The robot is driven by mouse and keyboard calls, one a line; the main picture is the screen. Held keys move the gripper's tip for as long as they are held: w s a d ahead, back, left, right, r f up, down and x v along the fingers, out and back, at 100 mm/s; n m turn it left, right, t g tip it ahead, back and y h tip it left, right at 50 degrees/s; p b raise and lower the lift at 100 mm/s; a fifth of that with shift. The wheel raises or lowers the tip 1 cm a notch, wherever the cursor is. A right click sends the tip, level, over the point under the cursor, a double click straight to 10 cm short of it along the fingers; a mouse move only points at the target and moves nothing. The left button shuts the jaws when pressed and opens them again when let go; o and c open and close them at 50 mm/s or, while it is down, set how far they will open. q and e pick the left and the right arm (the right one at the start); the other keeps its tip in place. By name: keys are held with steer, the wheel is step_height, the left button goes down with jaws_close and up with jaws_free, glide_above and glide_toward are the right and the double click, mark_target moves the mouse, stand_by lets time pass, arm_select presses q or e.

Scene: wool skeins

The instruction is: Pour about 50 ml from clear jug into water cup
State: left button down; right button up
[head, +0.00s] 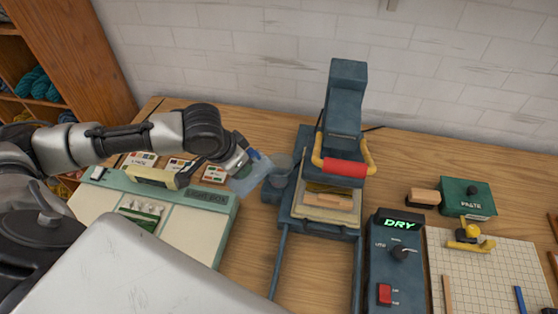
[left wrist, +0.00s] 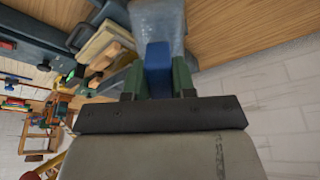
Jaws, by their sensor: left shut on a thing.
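The clear jug (head: 252,176) is pale and see-through, and it looks tilted, with its right end close to the water cup. My left gripper (head: 236,160) is shut on the jug. In the left wrist view, the green fingers (left wrist: 158,82) close on its blue handle (left wrist: 158,62), and the clear jug body (left wrist: 160,16) lies beyond them. The water cup (head: 283,161) appears to be the small grey round cup in a holder at the left side of the dark blue press. Water level and any stream are too small to tell. My right gripper is not in view.
The dark blue press (head: 345,110) with a red-gripped lever (head: 345,167) stands right of the cup. A control box reading DRY (head: 397,250), a green box (head: 467,198) and a grid mat (head: 500,265) are further right.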

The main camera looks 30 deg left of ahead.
mark_target(234, 181)
arm_select(q)
steer(key=shift+w+r+g+p, duration=0.2)
steer(key=shift+r+g+p, duration=0.1)
stand_by(0.4)
steer(key=shift+w+d+r+g+y+p, duration=0.2)
steer(key=shift+w+p, duration=0.15)
steer(key=shift+p, duration=0.45)
steer(key=shift+w+d+r+g+y+p, duration=0.1)
steer(key=shift+w+d+r+g+p, duration=0.2)
steer(key=shift+p, duration=0.5)
steer(key=shift+a+f, duration=0.2)
steer(key=shift+f, duration=0.05)
steer(key=s+f+t+b, duration=0.1)
steer(key=b, duration=0.3)
steer(key=s+a+f+t+h+b, duration=0.1)
steer(key=f+t+b, duration=0.1)
steer(key=b, duration=0.2)
steer(key=s+f+t+b, duration=0.1)
steer(key=f+b, duration=0.1)
steer(key=b, duration=0.2)
steer(key=shift+s+a+f+t+h, duration=0.2)
steer(key=shift+s+a+t+h, duration=0.05)
steer(key=shift+t+h, duration=0.05)
steer(key=shift+r, duration=0.15)
steer(key=shift+w+d+r+t, duration=0.1)
steer(key=shift+r+t, duration=0.15)
steer(key=shift+t, duration=0.05)
steer(key=shift+f+b, duration=0.2)
steer(key=shift+b, duration=0.7)
